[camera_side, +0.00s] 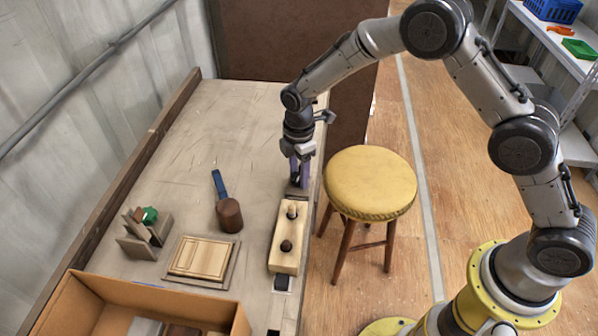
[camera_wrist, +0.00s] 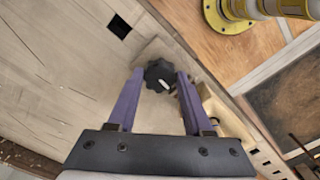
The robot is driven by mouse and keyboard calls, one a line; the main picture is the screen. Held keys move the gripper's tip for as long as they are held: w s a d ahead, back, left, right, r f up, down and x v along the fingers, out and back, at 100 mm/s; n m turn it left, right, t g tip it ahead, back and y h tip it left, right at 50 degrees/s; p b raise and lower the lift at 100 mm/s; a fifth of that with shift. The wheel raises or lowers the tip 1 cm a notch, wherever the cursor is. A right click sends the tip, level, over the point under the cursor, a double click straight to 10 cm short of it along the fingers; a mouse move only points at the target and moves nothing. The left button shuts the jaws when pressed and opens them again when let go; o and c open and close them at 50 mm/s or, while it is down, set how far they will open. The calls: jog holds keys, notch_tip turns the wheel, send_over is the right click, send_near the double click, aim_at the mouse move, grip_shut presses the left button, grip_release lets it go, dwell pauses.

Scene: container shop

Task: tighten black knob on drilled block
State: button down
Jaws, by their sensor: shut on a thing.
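My gripper (camera_side: 299,180) points down at the right edge of the bench in the side view. In the wrist view my gripper (camera_wrist: 159,74) has its purple fingers shut on a lobed black knob (camera_wrist: 160,76) with a pale mark on it. The knob sits over a drab block (camera_wrist: 151,48), mostly hidden beneath the knob and fingers; its holes cannot be made out. In the side view the fingers largely cover the knob and that block. I cannot tell how far the knob is screwed in.
A pale wooden block (camera_side: 279,262) with two small knobs stands close in front of my gripper. A mallet (camera_side: 229,215), a framed wooden panel (camera_side: 201,258), a small wooden stand (camera_side: 136,246) and an open box (camera_side: 88,318) lie leftward. A yellow stool (camera_side: 370,182) stands beside the bench.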

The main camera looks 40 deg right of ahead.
aim_at(299, 177)
jog(key=m, duration=1.1)
jog(key=shift+m, duration=0.3)
jog(key=m, duration=0.5)
jog(key=shift+r, duration=0.1)
jog(key=m, duration=0.5)
jog(key=shift+w, duration=0.1)
jog(key=shift+m, duration=0.3)
jog(key=shift+c, duration=1.5)
grip_release()
notch_tip(299, 177, up, 14)
